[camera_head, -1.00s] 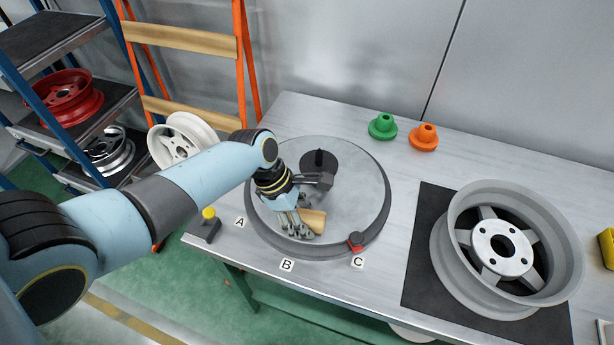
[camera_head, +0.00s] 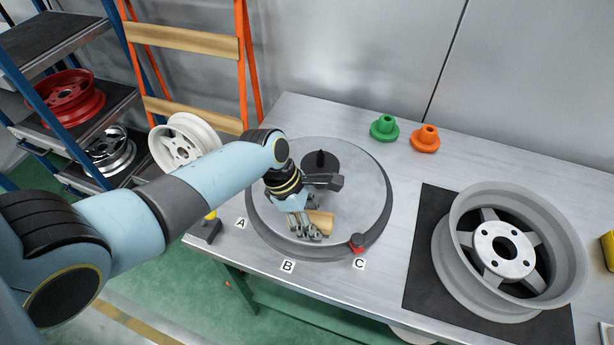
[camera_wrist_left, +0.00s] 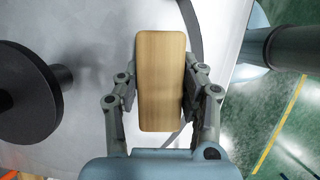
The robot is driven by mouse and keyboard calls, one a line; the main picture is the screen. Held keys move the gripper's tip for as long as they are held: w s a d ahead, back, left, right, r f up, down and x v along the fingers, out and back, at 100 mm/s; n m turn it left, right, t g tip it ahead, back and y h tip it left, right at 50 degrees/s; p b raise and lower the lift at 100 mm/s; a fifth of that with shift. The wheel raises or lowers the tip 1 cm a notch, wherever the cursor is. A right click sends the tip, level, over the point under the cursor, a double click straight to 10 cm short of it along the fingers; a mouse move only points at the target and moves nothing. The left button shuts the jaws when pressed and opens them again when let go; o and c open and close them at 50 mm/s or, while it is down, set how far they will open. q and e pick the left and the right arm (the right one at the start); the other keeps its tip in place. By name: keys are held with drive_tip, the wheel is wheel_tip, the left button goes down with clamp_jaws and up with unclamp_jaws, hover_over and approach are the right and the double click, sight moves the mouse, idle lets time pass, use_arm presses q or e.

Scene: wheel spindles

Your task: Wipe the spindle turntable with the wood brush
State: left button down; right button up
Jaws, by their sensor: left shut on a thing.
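The spindle turntable (camera_head: 362,198) is a round grey disc with a raised rim on the bench. Its dark central spindle (camera_head: 320,160) stands upright; in the left wrist view the spindle (camera_wrist_left: 30,95) is at the left. My left gripper (camera_head: 312,234) is shut on the wood brush (camera_head: 322,222), over the front part of the disc. In the left wrist view the brush's plain wooden back (camera_wrist_left: 160,80) lies between the two fingers. The bristles are hidden, so I cannot tell whether they touch the disc. My right gripper is not in view.
A grey wheel (camera_head: 508,250) lies on a black mat (camera_head: 425,240) at the right. Green (camera_head: 384,128) and orange (camera_head: 425,139) cones stand behind. A red pointer (camera_head: 357,244) sits by label C, and a yellow button (camera_head: 210,216) is at the front left.

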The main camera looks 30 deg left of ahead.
use_arm(q)
drive_tip(key=shift+w+a, duration=0.15)
drive_tip(key=shift+w, duration=0.4)
drive_tip(key=shift+w+a+f+b, duration=0.1)
drive_tip(key=shift+w+a+b, duration=0.15)
drive_tip(key=shift+w, duration=0.45)
drive_tip(key=shift+w+a+b, duration=0.1)
drive_tip(key=shift+w+b, duration=0.25)
drive_tip(key=shift+w, duration=0.4)
drive_tip(key=shift+w+a+r, duration=0.1)
drive_tip(key=shift+r, duration=0.1)
